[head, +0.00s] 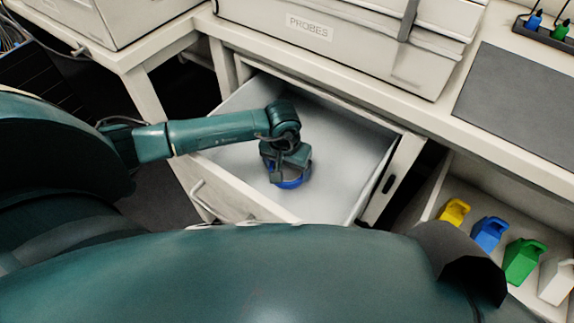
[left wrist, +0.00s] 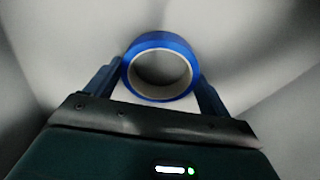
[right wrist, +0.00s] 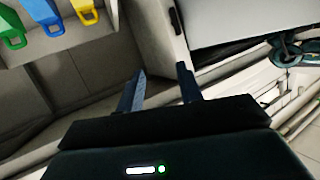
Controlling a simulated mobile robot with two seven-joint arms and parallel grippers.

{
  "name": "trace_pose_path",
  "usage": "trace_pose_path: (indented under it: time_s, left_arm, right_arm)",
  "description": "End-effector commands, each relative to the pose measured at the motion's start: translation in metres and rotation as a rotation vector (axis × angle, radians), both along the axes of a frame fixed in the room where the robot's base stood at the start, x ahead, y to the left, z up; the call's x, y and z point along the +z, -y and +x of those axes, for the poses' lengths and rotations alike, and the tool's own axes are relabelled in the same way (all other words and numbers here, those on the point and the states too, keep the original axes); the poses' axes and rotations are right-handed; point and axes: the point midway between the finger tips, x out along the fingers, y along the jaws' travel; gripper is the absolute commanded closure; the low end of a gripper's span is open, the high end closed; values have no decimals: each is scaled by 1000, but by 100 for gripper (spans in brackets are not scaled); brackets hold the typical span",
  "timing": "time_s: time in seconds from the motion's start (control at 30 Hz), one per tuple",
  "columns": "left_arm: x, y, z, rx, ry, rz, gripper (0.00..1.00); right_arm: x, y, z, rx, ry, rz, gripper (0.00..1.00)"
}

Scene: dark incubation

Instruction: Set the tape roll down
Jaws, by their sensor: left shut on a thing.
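A blue tape roll (left wrist: 160,42) with a pale inner core sits between the two fingers of my left gripper (left wrist: 160,85), which is shut on it across its sides. In the head view my left gripper (head: 289,178) points down inside an open white drawer (head: 345,165), with the blue tape roll (head: 290,184) at its fingertips, partly hidden by the gripper. I cannot tell whether the roll touches the drawer floor. My right gripper (right wrist: 160,85) is open and empty in the right wrist view, away from the drawer's inside.
A case labelled PROBES (head: 310,27) stands on the bench above the drawer. A dark mat (head: 520,95) lies on the bench at right. Yellow, blue and green bins (head: 490,232) and a white one sit in a compartment at lower right. The drawer floor around the roll is clear.

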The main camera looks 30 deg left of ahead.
Motion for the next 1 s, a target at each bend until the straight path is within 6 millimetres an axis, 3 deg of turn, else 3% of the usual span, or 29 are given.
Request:
trace_pose_path:
  time_s: [0.13,0.17,0.37,0.73,1.0]
  left_arm:
    - [-5,0,0,0,0,0,41]
    - [-3,0,0,0,0,0,17]
    - [-3,0,0,0,0,0,1]
    - [7,0,0,0,2,1,0]
    - [62,0,-6,-2,4,0,0]
  right_arm:
    - [-5,0,-1,-1,1,-1,64]
    - [-2,1,-1,-2,4,-1,64]
    - [2,1,-1,-3,12,1,64]
    - [5,1,0,-1,6,3,64]
    - [2,-1,4,4,-7,2,64]
